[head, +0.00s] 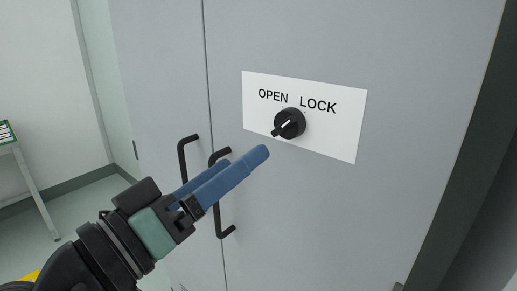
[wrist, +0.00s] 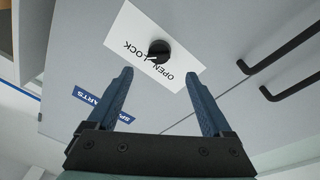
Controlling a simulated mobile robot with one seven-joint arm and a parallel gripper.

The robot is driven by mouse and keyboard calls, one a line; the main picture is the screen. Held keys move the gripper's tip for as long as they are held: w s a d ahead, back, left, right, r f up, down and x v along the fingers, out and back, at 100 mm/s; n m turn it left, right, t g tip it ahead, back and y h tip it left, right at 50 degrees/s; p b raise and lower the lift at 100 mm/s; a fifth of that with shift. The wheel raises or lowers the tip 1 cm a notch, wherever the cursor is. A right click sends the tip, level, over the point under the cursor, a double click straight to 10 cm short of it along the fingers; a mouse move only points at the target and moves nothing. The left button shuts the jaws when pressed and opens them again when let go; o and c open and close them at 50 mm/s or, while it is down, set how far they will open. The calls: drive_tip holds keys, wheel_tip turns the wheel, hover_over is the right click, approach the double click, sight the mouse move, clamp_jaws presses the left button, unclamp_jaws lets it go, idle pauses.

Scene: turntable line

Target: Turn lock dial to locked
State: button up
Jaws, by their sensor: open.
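The lock dial (head: 289,123) is a round black knob with a raised grip and a pale mark. It sits on a white plate (head: 345,125) below the printed words OPEN and LOCK. I cannot tell for certain which word its mark points to. In the wrist view the dial (wrist: 159,51) shows beyond the fingertips, roughly midway between them, with the words upside down. My gripper (head: 243,158) has blue fingers, spread apart and empty. In the head view it is below and left of the dial, apart from it. It also shows in the wrist view (wrist: 160,74).
The plate is on a grey cabinet door (head: 300,220). Two black bar handles (head: 184,160) (head: 217,200) stand out from the doors beside my gripper. A blue label (wrist: 100,103) is partly hidden by a finger in the wrist view. A table (head: 30,185) stands far left.

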drive_tip(key=v, duration=0.3)
drive_tip(key=shift+s+a, duration=0.15)
drive_tip(key=shift+s, duration=0.1)
drive_tip(key=w+d+r+t+y, duration=0.3)
drive_tip(key=d+r+t+y, duration=0.3)
drive_tip(key=r, duration=0.4)
drive_tip(key=s+d+r+t+y+p, duration=0.1)
drive_tip(key=s+d+r+t+y, duration=0.1)
drive_tip(key=s+r+t+y, duration=0.7)
wheel_tip(320, 180, up, 15)
drive_tip(key=w+g+h+p, duration=0.2)
drive_tip(key=g+h+p, duration=0.1)
drive_tip(key=p, duration=1)
drive_tip(key=shift+a+f+n+p, duration=0.2)
drive_tip(key=shift+n+p, duration=0.1)
